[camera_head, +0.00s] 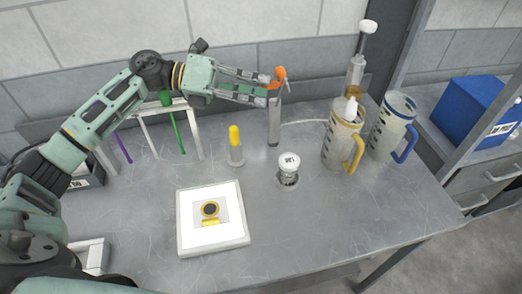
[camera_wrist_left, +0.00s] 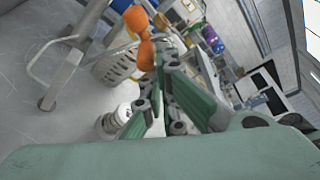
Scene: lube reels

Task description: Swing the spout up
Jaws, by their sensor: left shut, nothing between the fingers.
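My left gripper (camera_head: 266,92) reaches in from the left, shut and empty. Its fingertips are right beside an orange-topped piece (camera_head: 279,75) above an upright grey metal tube (camera_head: 274,122); I cannot tell whether they touch. In the left wrist view, the orange piece (camera_wrist_left: 137,22) is just beyond the fingers. A metal jug with a yellow handle (camera_head: 340,140) stands to the right, with a white spout-like tip (camera_head: 351,108) at its top. I cannot tell for sure which part is the spout. My right gripper is not in view.
A second jug with a blue handle (camera_head: 390,130) stands further right. A white-capped container (camera_head: 288,168), a yellow-topped cylinder (camera_head: 235,145) and a white square tray (camera_head: 184,222) are nearer. A white rack (camera_head: 148,118) holds coloured tools. The front right table is clear.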

